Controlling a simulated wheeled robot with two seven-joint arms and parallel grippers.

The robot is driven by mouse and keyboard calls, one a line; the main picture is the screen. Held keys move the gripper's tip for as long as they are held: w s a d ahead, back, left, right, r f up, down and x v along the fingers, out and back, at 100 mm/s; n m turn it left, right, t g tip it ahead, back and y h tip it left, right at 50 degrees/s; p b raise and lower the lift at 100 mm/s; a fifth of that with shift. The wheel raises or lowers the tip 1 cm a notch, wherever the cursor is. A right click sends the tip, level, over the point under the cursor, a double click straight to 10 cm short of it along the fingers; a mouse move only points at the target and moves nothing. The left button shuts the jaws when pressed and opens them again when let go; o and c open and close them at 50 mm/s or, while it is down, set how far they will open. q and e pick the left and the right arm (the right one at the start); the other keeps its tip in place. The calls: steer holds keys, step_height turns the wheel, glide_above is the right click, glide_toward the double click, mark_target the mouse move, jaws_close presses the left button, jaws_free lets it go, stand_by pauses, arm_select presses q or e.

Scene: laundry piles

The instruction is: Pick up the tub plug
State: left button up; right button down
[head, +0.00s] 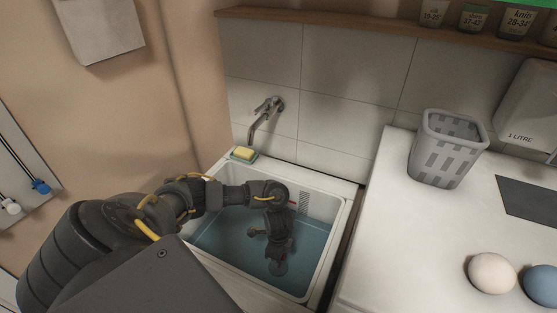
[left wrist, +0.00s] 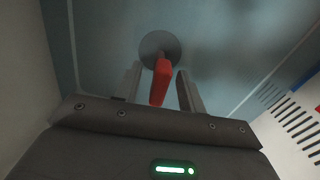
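The tub plug (left wrist: 160,84) shows in the left wrist view as a red upright handle on a round grey disc at the bottom of the tub. The tub (head: 341,222) is a white basin with blue water, in the middle of the head view. My left gripper (left wrist: 159,71) is open, with one finger on each side of the red handle and a gap visible on both sides. In the head view my left gripper (head: 277,262) points down into the water and mostly hides the plug. My right gripper is not in view.
A green-yellow sponge (head: 243,153) lies on the tub's back left corner, below a wall tap (head: 266,112). A grey basket (head: 447,150) and two round balls, one cream (head: 491,273) and one blue (head: 541,285), stand on the white counter to the right. A wooden shelf (head: 330,22) with jars runs above.

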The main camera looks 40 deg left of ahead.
arm_select(q)
steer(key=shift+f, duration=0.35)
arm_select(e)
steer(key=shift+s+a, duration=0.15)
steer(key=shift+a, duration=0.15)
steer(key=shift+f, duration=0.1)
arm_select(q)
jaws_close()
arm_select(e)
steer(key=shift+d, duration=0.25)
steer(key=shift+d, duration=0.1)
